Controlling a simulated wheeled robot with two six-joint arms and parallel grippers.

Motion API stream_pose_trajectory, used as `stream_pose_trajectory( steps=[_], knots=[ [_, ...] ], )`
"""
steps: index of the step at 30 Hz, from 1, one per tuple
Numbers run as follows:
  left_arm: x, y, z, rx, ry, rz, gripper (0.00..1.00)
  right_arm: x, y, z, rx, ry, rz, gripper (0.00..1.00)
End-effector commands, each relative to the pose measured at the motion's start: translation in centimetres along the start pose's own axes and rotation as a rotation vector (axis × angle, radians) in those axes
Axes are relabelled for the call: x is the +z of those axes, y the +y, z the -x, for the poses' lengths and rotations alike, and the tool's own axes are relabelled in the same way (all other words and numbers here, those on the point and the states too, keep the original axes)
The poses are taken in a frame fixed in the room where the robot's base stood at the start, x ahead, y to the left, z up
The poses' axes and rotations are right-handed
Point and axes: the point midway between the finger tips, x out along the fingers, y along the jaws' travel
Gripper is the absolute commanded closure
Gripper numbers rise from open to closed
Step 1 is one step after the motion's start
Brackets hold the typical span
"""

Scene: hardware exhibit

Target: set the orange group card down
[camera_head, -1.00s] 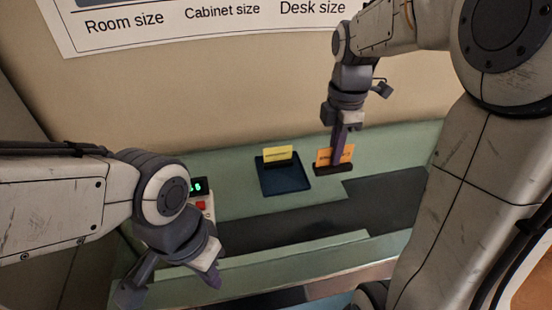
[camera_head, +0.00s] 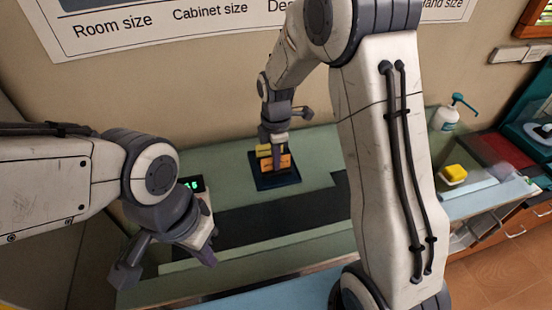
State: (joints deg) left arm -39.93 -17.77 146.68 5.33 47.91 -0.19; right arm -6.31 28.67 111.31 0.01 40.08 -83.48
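The orange group card (camera_head: 284,163) is at my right gripper (camera_head: 276,160), just over or on the dark blue tray (camera_head: 264,185) on the green counter. The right gripper points down with its fingers across the card and looks shut on it. I cannot tell whether the card's base touches the tray. A yellow card (camera_head: 263,148) stands right behind the orange one, partly hidden by the gripper.
A small device with a green display (camera_head: 193,185) stands on the counter left of the tray. A dark strip (camera_head: 265,220) runs along the counter in front of it. At the right are a pump bottle (camera_head: 446,116) and a yellow sponge (camera_head: 454,172).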

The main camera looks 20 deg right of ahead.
Motion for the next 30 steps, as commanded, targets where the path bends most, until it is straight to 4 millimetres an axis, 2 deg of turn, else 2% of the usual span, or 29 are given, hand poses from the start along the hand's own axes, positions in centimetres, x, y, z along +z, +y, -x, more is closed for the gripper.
stream_pose_trajectory(
  steps=[4, 14, 17, 26, 30],
  knots=[
    [0.0, 0.0, 0.5, 0.000, 0.000, -0.001, 1.00, 0.0, 0.0, -1.0, 0.001, 0.000, 0.000, 1.00],
    [0.0, 0.0, 0.1, 0.000, 0.000, 0.000, 1.00, 0.0, 0.0, -1.4, 0.001, 0.000, 0.000, 1.00],
    [0.0, 0.0, 0.2, 0.000, 0.000, 0.000, 1.00, 0.0, 0.0, -1.3, 0.001, 0.000, 0.000, 0.67],
    [0.0, 0.0, 0.3, 0.000, 0.000, 0.000, 1.00, 0.0, 0.0, -1.2, 0.001, 0.000, 0.000, 0.67],
    [0.0, 0.0, 0.2, 0.000, 0.000, 0.000, 1.00, 0.0, 0.1, -0.4, 0.004, 0.000, 0.000, 0.67]
  ],
)
